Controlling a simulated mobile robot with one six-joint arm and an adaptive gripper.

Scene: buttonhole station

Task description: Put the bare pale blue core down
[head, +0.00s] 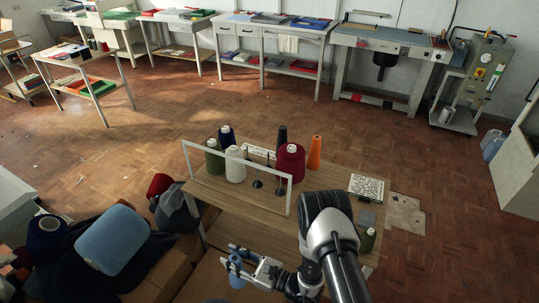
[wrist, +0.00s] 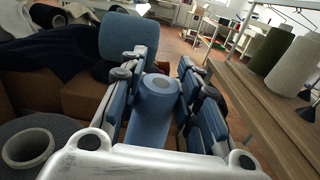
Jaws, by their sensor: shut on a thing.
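My gripper (head: 243,262) is shut on the bare pale blue core (head: 235,270), a smooth cylinder with no yarn on it. It is in front of the wooden table (head: 222,200), to the left of my arm, below the table's near left part. In the wrist view the core (wrist: 153,112) stands between the two blue-padded fingers of my gripper (wrist: 158,85), its round end with a darker centre showing. The core's lower part is hidden by the gripper body. What lies directly below it cannot be told.
The table holds several yarn cones, including a dark red one (head: 290,163) and a white one (head: 235,165), behind a white frame (head: 237,171). A patterned card (head: 367,187) lies at its right.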

